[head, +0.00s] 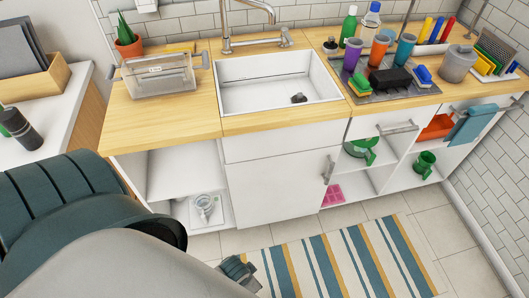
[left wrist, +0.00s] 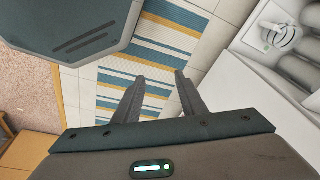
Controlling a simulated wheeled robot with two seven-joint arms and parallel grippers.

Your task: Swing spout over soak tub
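The metal spout (head: 227,20) rises behind the white sink (head: 270,92) in the head view, its top cut off by the frame's edge. Its curved end points down to the right, toward the back of the sink. A clear plastic tub (head: 158,80) with side handles stands on the counter left of the sink, apart from the spout. In the left wrist view my left gripper (left wrist: 159,76) is open and empty, with the striped rug beyond its fingers. It is away from spout and tub. My right gripper is not in view.
A small dark item (head: 299,98) lies in the sink. Right of it, a dark mat (head: 385,96) carries cups, sponges and a black block. A potted plant (head: 128,38) stands behind the tub. The wooden counter (head: 155,122) is bare in front of the tub. A striped rug (head: 345,258) covers the floor.

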